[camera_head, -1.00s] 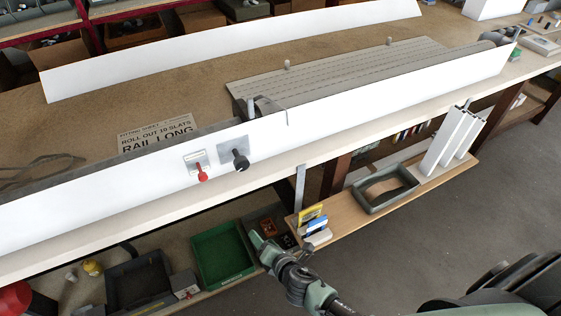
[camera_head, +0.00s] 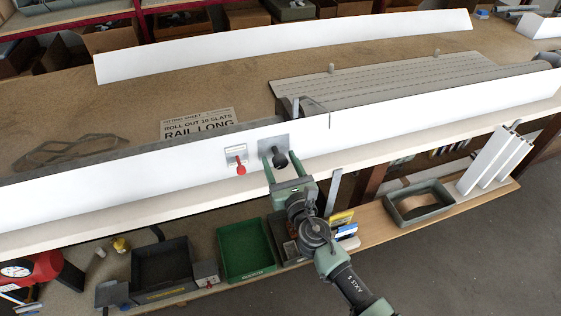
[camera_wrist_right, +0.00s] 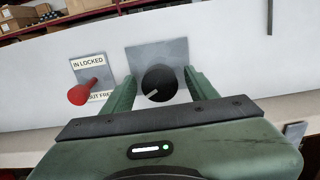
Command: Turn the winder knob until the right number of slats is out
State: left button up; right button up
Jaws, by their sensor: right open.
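The black winder knob (camera_head: 280,160) sits on a grey plate on the front of the long white housing; a pale mark shows on it in the right wrist view (camera_wrist_right: 158,83). My right gripper (camera_head: 282,168) is open, its fingers on either side of the knob; I cannot tell whether they touch it. A red lever (camera_head: 240,169) is left of the knob, on a plate reading "IN LOCKED" and "OUT FREE". The grey slats (camera_head: 390,82) lie on the bench behind the housing. A sheet (camera_head: 198,124) reads "ROLL OUT 10 SLATS" and "RAIL LONG". My left gripper is out of view.
A long white rail (camera_head: 290,45) lies at the back of the bench. A grey strip (camera_head: 334,192) hangs right of my gripper.

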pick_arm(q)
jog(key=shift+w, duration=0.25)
pick_arm(e)
jog(key=shift+w, duration=0.1)
grip_shut()
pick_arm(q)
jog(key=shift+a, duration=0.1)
pick_arm(e)
jog(key=shift+m, duration=0.3)
jog(key=m+b, duration=0.1)
jog(key=m, duration=0.3)
jog(key=shift+a+f, duration=0.1)
jog(key=shift+f, duration=0.05)
jog(key=m+b, duration=0.1)
jog(key=m, duration=0.5)
jog(key=shift+m+b, duration=0.3)
jog(key=shift+b, duration=0.1)
jog(key=m, duration=0.5)
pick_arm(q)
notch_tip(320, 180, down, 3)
pick_arm(e)
jog(key=m, duration=0.5)
jog(key=shift+m, duration=0.4)
